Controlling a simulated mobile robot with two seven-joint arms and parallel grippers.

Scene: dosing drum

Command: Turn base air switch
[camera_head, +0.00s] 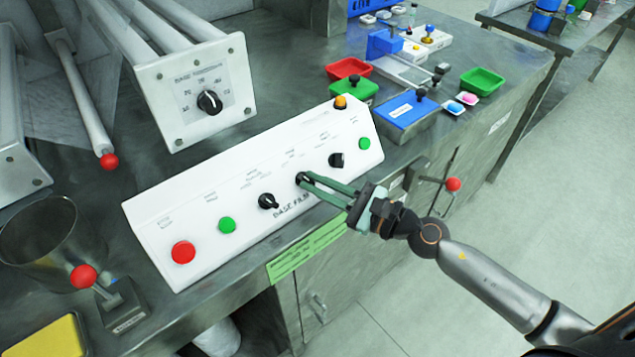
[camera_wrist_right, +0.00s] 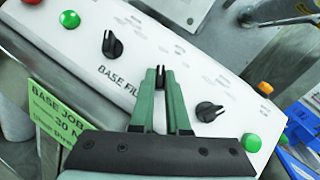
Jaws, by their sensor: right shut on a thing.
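A white sloped control panel (camera_head: 240,185) marked "BASE FILM" stands on the bench. It carries a red button (camera_head: 183,252), a green button (camera_head: 227,225), a left black knob (camera_head: 268,202), a middle black knob (camera_head: 302,178), a right black knob (camera_head: 336,160), another green button (camera_head: 364,143) and an orange one on top (camera_head: 341,102). The small labels are too blurred to tell which knob is base air. My right gripper (camera_head: 308,180) is shut on the middle knob, whose top shows between the green fingertips in the wrist view (camera_wrist_right: 160,72). My left gripper is out of view.
A temperature dial box (camera_head: 197,92) stands behind the panel. Red-ball levers (camera_head: 83,277) stand at left, beside a metal pot (camera_head: 40,235). A blue-lidded box (camera_head: 405,108) and coloured trays lie to the right. A green label (camera_head: 308,248) hangs on the bench's front edge.

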